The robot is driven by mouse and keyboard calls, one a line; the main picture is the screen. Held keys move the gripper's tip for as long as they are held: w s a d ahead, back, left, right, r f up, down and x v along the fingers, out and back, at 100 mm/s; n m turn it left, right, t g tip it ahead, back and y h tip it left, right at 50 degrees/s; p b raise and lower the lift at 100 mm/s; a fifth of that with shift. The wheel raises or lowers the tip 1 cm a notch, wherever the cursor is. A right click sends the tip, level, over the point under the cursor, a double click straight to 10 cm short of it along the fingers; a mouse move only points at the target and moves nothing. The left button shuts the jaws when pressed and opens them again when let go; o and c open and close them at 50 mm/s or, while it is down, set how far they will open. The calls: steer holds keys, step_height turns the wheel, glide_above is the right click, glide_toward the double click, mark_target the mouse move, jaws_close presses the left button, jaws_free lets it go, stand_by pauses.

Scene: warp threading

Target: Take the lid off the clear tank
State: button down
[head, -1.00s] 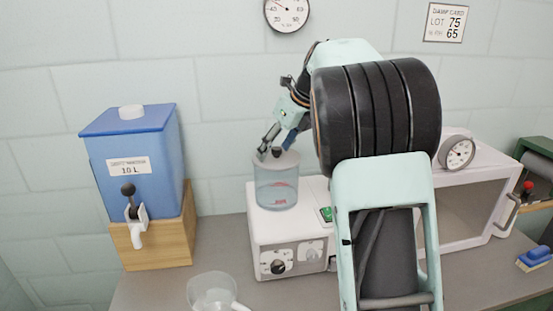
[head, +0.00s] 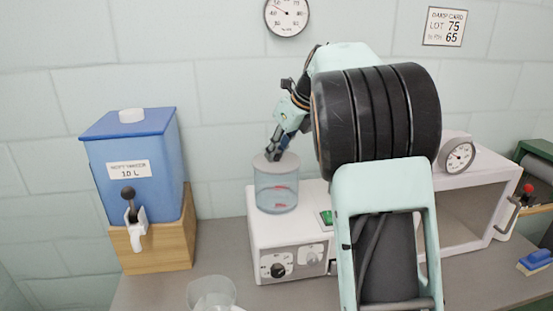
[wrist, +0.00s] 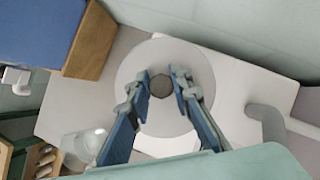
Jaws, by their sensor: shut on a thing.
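The clear tank (head: 277,195) stands on top of a white machine in the head view, with some red bits inside it. Its round grey lid (head: 262,165) sits on the tank's rim and also shows in the wrist view (wrist: 185,55). The lid's dark knob (wrist: 160,88) is between my fingers in the wrist view. My gripper (head: 276,150) points down over the lid and is shut on the knob; it also shows in the wrist view (wrist: 161,82). The fingers hide the knob in the head view.
A blue water dispenser (head: 132,160) on a wooden stand is to the left. A clear jug (head: 208,293) stands on the counter in front. The white machine (head: 285,240) has knobs and a green switch. A white oven-like box (head: 465,200) with a dial is to the right.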

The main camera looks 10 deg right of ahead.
steer(key=shift+s+d+f, duration=0.15)
steer(key=shift+s+f, duration=0.1)
steer(key=shift+f, duration=0.35)
steer(key=shift+w+r, duration=0.15)
steer(key=shift+r, duration=0.35)
steer(key=r, duration=0.3)
steer(key=shift+d+p, duration=0.2)
steer(key=shift+p, duration=0.2)
steer(key=s+d+r, duration=0.9)
steer(key=s, duration=0.1)
steer(key=shift+r, duration=0.2)
